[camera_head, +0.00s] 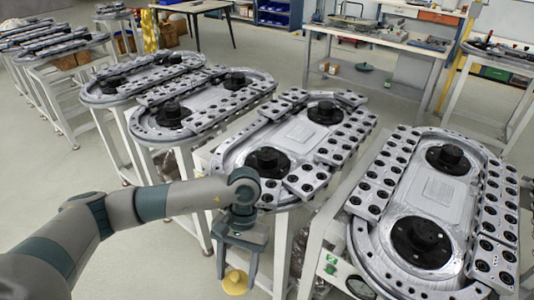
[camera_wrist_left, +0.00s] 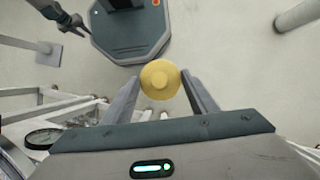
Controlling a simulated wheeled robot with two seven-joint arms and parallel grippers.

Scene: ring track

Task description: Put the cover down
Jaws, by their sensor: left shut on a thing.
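The cover is a small round yellow piece with a raised knob. It shows low in the head view (camera_head: 235,282) and between the fingers in the left wrist view (camera_wrist_left: 160,79). My left gripper (camera_head: 237,268) points down and is shut on the cover, holding it above the floor in front of the ring tracks. A part of my right arm, seemingly with its gripper (camera_wrist_left: 68,18), shows small at the top left of the left wrist view. Its jaws are too small to judge.
A ring track (camera_head: 301,135) on a white stand is just beyond my left gripper. Another ring track (camera_head: 433,190) stands to the right, with a round gauge (camera_head: 361,287) below its front edge. More tracks stand at left. The grey floor (camera_head: 150,262) is open at front left.

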